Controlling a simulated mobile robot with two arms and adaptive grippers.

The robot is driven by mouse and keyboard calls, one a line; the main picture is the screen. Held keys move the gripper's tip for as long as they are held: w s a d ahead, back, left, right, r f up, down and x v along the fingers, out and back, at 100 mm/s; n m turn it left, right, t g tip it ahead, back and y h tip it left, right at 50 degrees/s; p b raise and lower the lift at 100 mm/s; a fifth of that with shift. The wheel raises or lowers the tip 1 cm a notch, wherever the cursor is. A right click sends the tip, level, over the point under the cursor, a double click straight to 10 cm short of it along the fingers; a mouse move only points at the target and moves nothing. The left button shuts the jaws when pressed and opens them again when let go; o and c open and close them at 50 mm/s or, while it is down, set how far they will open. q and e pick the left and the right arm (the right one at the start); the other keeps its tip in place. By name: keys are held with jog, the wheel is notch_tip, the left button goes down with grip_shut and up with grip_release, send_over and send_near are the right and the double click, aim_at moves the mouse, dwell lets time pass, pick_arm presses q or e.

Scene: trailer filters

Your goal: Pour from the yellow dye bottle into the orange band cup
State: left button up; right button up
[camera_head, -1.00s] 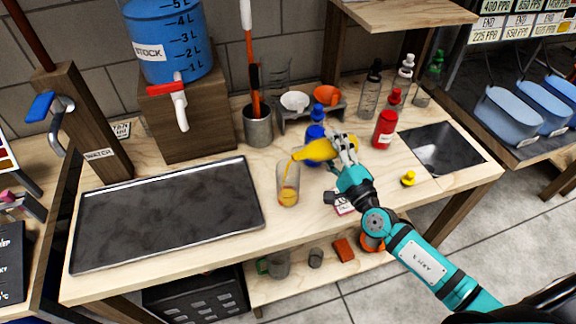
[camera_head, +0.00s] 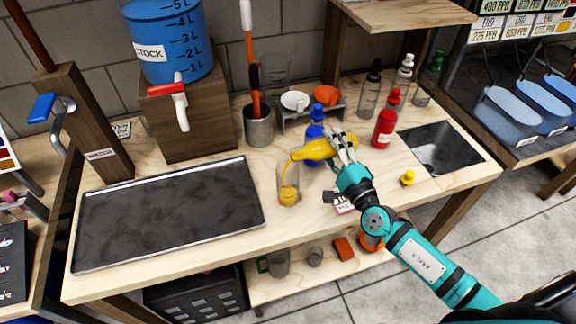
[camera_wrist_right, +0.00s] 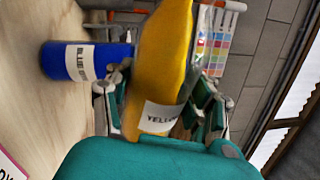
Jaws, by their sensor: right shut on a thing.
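The yellow dye bottle (camera_head: 316,149) is tilted almost level, its mouth pointing left over the clear cup (camera_head: 280,176). A thin yellow stream runs from the mouth into the cup. Yellow-orange liquid (camera_head: 289,196) shows in the cup's lower part; I cannot tell an orange band from it. The cup stands upright on the bench. My right gripper (camera_head: 343,148) is shut around the bottle's lower body. In the right wrist view the yellow bottle (camera_wrist_right: 164,62) with its label sits between the fingers (camera_wrist_right: 160,110). My left gripper is not in view.
A blue dye bottle (camera_head: 315,131) stands just behind the yellow one. A red bottle (camera_head: 385,129) and other bottles stand to the right. A yellow cap (camera_head: 408,178) lies near a sink (camera_head: 445,150). A dark tray (camera_head: 168,215) covers the left of the wooden bench.

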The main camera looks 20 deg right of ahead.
jog(key=shift+a+r+n+p, duration=0.1)
jog(key=shift+r+n+p, duration=0.2)
jog(key=shift+r, duration=0.05)
dwell(1.1)
jog(key=shift+f, duration=0.1)
